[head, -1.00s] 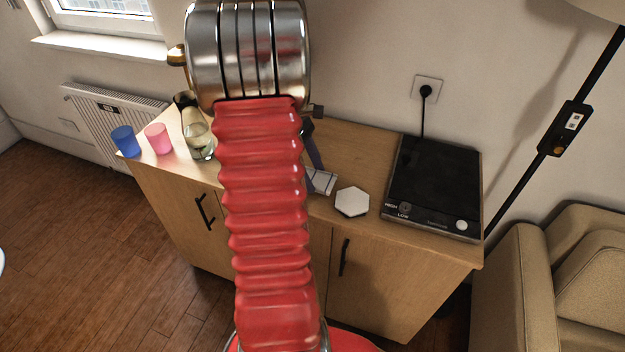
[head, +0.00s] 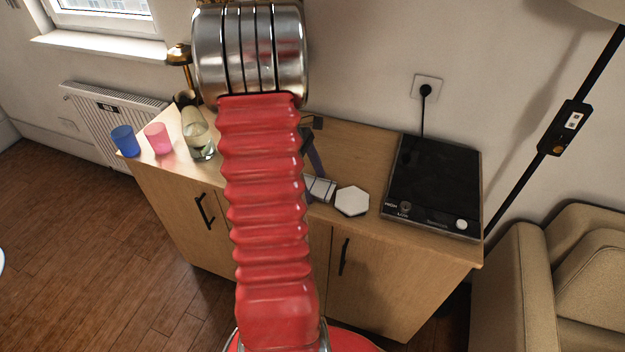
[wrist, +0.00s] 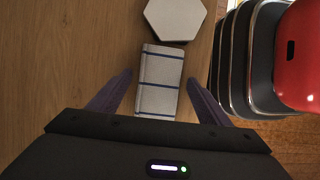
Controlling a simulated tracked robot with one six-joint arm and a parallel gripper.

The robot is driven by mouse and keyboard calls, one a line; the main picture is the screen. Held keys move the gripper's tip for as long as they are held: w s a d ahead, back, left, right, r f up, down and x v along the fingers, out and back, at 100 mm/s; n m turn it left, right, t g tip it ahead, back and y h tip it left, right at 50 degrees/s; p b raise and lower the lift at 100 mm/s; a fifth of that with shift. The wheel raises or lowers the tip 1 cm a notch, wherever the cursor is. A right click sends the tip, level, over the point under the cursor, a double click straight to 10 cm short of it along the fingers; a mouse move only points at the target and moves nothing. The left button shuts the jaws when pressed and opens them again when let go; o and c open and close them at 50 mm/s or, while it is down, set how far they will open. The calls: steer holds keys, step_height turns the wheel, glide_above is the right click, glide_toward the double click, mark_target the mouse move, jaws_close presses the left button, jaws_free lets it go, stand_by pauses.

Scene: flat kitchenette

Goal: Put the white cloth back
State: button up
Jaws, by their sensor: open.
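The white cloth (wrist: 160,80) is folded into a small rectangle with dark blue stripes and lies on the wooden counter. In the wrist view it lies between the two fingers of my gripper (wrist: 158,88), which is open, with a gap to the cloth on each side. In the head view the cloth (head: 322,188) shows only in part beside my red arm, which hides its left side. One dark finger of my gripper shows just above it there.
A white hexagonal piece (head: 352,201) lies right beside the cloth. A black hot plate (head: 433,185) stands to the right. A blue cup (head: 125,141), a pink cup (head: 158,138) and a glass bottle (head: 199,141) stand at the counter's left end.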

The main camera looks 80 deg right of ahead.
steer(key=v, duration=1.2)
steer(key=shift+r, duration=0.2)
stand_by(0.7)
steer(key=w+a+r+t+h, duration=0.15)
steer(key=w+a+r, duration=0.25)
steer(key=w+a, duration=0.55)
steer(key=w+a+r+t+h, duration=0.1)
steer(key=w+a+r+t, duration=0.25)
steer(key=w+a, duration=0.6)
steer(key=s+a+r+t+y, duration=0.1)
steer(key=s+a+t, duration=0.1)
steer(key=a, duration=1.2)
steer(key=s+a+n+t+y, duration=0.1)
steer(key=s+a+t, duration=0.1)
steer(key=a, duration=1.2)
steer(key=shift+s+a+r+t, duration=0.3)
steer(key=shift+s+r+t, duration=0.1)
steer(key=shift+t, duration=0.2)
